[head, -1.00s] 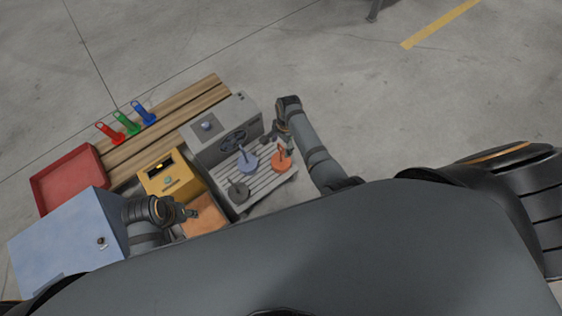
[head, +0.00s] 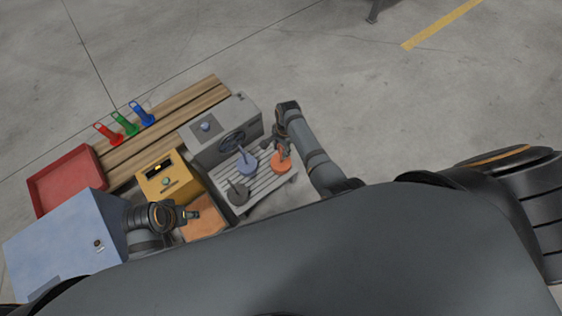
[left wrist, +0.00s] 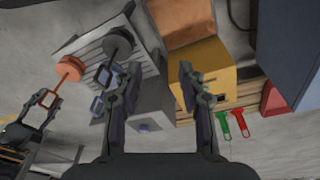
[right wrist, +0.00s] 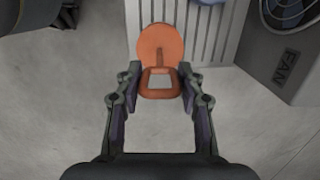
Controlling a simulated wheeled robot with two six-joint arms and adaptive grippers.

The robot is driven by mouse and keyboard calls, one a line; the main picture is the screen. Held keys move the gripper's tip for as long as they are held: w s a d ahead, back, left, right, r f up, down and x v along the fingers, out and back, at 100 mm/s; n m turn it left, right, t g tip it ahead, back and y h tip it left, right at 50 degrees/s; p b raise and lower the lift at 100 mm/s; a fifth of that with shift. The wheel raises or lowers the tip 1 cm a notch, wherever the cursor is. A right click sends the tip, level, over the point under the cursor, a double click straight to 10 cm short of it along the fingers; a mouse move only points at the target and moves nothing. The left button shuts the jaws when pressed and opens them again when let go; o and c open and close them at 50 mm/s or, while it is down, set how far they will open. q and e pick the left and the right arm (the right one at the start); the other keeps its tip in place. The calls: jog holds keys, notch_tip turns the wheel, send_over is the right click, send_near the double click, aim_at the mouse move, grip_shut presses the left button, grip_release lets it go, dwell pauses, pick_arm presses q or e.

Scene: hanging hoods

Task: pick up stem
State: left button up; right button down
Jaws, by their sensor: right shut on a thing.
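The orange stem has a round disc base and a thin rod ending in a loop handle. Its disc (head: 281,162) is at the right end of the slatted rack in the head view. In the right wrist view its loop (right wrist: 160,95) sits between the fingertips of my right gripper (right wrist: 160,88), which is shut on it. The left wrist view also shows the orange disc (left wrist: 69,69) with the rod reaching to the right gripper (left wrist: 38,108). I cannot tell whether the disc still touches the rack. My left gripper (left wrist: 155,85) is open and empty, near the yellow box.
A blue-grey stem (head: 247,164) and a dark stem (head: 238,193) stand on the slatted rack (head: 264,186). Behind is a grey fan box (head: 205,150). To the left are a yellow box (head: 167,181), a blue cabinet (head: 62,240) and a red tray (head: 66,178). Floor beyond is clear.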

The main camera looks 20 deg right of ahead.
pick_arm(q)
jog(key=shift+f, duration=0.1)
pick_arm(e)
jog(key=shift+r, duration=0.1)
